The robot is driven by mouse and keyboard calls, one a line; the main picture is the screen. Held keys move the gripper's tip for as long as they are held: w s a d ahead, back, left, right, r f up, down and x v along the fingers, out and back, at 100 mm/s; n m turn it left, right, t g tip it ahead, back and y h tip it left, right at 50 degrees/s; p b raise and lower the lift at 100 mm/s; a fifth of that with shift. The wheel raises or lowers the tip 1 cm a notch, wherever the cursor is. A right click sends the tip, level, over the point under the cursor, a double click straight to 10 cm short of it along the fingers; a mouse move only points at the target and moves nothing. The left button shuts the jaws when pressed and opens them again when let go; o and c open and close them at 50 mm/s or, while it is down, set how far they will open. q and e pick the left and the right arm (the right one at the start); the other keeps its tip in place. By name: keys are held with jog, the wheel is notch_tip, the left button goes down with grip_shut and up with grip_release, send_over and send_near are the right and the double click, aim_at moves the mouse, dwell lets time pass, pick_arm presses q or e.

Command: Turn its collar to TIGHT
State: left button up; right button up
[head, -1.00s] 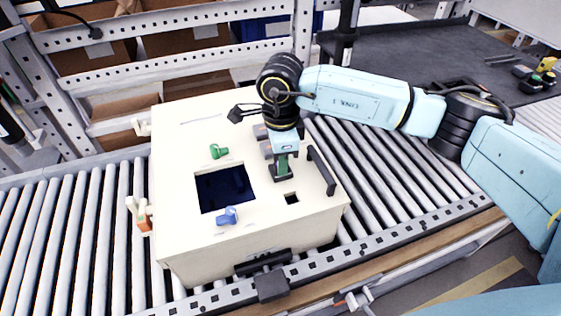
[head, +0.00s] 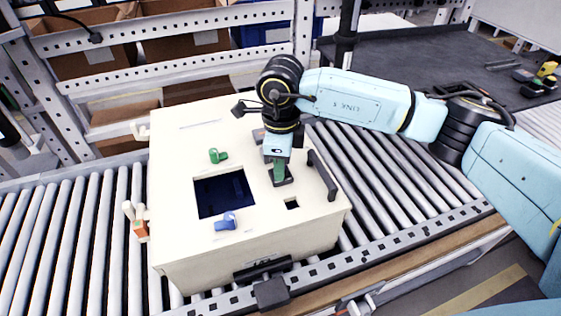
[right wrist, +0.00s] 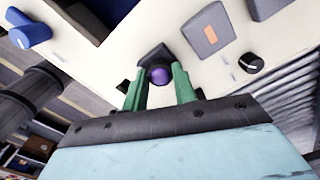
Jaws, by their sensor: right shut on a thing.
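A cream box (head: 185,245) stands on the roller conveyor. My right gripper (head: 279,172) points down at a dark fitting (head: 284,182) on its top, right of a dark square opening. In the right wrist view, the green fingers of my right gripper (right wrist: 164,90) stand on both sides of a small part with a purple round end (right wrist: 160,74), by a dark housing (right wrist: 153,55). The gripper is shut on this part, which I take to be the collar. No TIGHT marking is readable. My left gripper is not in view.
A black handle (head: 322,176) rises close to the right of my gripper. A metal rack (head: 190,60) stands behind.

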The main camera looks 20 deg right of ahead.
jog(key=o, duration=1)
jog(key=shift+r, duration=0.1)
notch_tip(320, 180, up, 13)
jog(key=shift+r, duration=0.15)
